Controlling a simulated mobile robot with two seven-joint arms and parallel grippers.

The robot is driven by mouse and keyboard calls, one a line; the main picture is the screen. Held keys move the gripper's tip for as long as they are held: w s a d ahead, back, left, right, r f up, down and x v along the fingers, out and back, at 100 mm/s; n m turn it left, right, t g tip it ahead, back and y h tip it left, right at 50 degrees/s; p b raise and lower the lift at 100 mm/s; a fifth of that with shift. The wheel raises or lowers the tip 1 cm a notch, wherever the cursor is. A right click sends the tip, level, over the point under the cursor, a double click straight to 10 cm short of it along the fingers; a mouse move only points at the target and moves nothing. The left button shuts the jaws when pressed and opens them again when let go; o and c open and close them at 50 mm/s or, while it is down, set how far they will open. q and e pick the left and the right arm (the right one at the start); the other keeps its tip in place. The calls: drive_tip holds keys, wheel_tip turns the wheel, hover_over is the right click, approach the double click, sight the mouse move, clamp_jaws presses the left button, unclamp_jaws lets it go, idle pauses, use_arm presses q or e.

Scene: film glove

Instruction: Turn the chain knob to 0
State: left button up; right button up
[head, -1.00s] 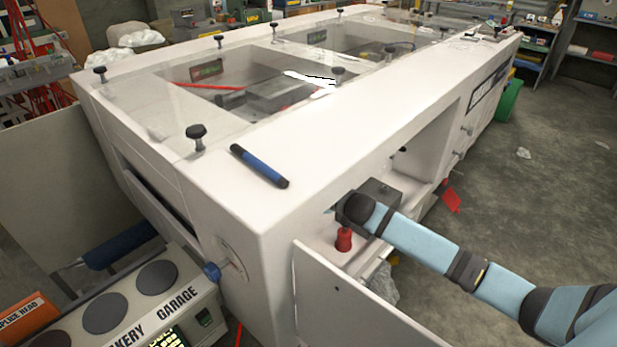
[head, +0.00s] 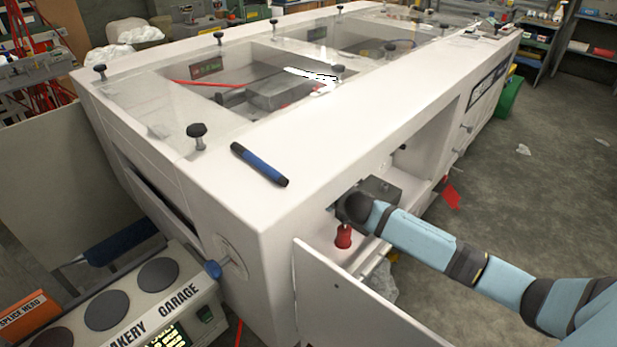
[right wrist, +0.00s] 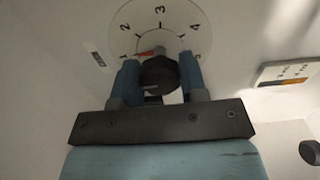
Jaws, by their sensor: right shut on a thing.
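The chain knob (right wrist: 158,74) is black and sits in front of a pale round dial (right wrist: 141,22) marked with numbers up to 5. A red pointer mark (right wrist: 145,53) shows at the knob's upper left, towards the 1. No 0 is legible; the lower dial is hidden. My right gripper (right wrist: 157,84) has its blue fingers on both sides of the knob and is shut on it. In the head view my right arm (head: 425,242) reaches into the open side compartment of the white machine (head: 330,125); the knob is hidden there. My left gripper is out of view.
An open white door panel (head: 350,300) stands below my right arm. A red bottle-like part (head: 343,237) and a dark grey box (head: 380,189) are close to my wrist. A blue marker (head: 259,164) lies on top.

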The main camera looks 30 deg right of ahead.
idle(0.3)
drive_tip(key=o, duration=0.9)
drive_tip(key=b+v, duration=0.1)
drive_tip(key=v, duration=1.3)
drive_tip(key=shift+b, duration=0.3)
drive_tip(key=shift+a, duration=0.1)
